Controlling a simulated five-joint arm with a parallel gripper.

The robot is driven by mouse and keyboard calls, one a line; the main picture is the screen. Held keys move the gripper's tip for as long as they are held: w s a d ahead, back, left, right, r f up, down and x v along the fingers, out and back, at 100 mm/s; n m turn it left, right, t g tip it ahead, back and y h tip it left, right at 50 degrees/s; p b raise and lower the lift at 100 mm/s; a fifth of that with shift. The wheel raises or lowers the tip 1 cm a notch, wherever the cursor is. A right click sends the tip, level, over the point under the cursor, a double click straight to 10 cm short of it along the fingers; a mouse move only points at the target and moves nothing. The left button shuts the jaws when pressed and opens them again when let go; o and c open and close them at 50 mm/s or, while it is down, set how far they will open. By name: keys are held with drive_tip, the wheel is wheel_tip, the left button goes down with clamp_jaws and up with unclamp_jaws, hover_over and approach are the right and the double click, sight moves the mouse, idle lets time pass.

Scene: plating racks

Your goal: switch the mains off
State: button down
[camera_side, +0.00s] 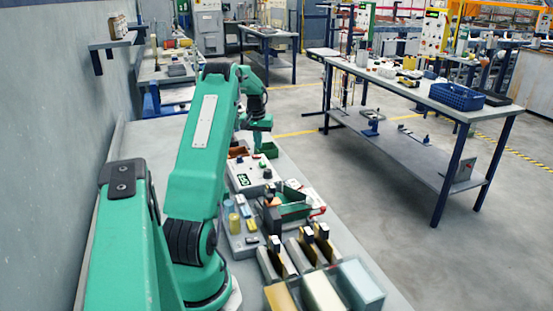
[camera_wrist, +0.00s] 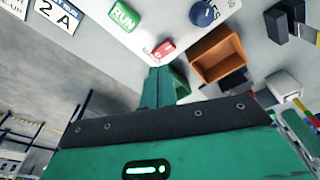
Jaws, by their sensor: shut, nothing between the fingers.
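In the wrist view the panel (camera_wrist: 155,12) bears a green RUN button (camera_wrist: 124,16), a small red switch (camera_wrist: 164,50) and a dark blue knob (camera_wrist: 203,12). The lettering on the red switch is too small to read, and I cannot tell its position. My gripper (camera_wrist: 157,74) is shut and empty, with its tips close to the red switch in the picture. I cannot tell whether they touch. In the side view my gripper (camera_side: 259,146) is over the far end of the box.
An orange-brown open tray (camera_wrist: 218,55) lies beside the panel, near the gripper. In the side view a green bin (camera_side: 290,211), dark clamp-like fixtures (camera_side: 275,262) and pale blocks (camera_side: 361,283) crowd the bench nearer the camera. A wall runs along the left.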

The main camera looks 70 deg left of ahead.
drive_tip(key=shift+r, duration=1.85)
drive_tip(key=shift+d, duration=0.1)
drive_tip(key=w+d+r+m+t, duration=0.1)
drive_tip(key=w+d+r+m, duration=0.15)
drive_tip(key=d+r, duration=0.45)
drive_tip(key=w+d+r+m, duration=0.1)
drive_tip(key=w+d+r, duration=0.15)
drive_tip(key=d, duration=0.95)
drive_tip(key=w+d+r+m+t, duration=0.1)
drive_tip(key=w+d+r+m, duration=0.2)
drive_tip(key=d, duration=0.6)
drive_tip(key=s+d+r+m+t, duration=0.1)
drive_tip(key=s+d+r, duration=0.15)
drive_tip(key=d, duration=0.45)
drive_tip(key=s+d+r+m, duration=0.1)
drive_tip(key=s+d, duration=0.2)
drive_tip(key=d, duration=0.4)
drive_tip(key=s+d+f+m+t+h, duration=0.1)
drive_tip(key=s+d+f+m, duration=0.2)
drive_tip(key=s+d, duration=0.6)
drive_tip(key=shift+s+d+f+t+h, duration=0.35)
drive_tip(key=shift+d+f, duration=0.3)
drive_tip(key=shift+d, duration=0.3)
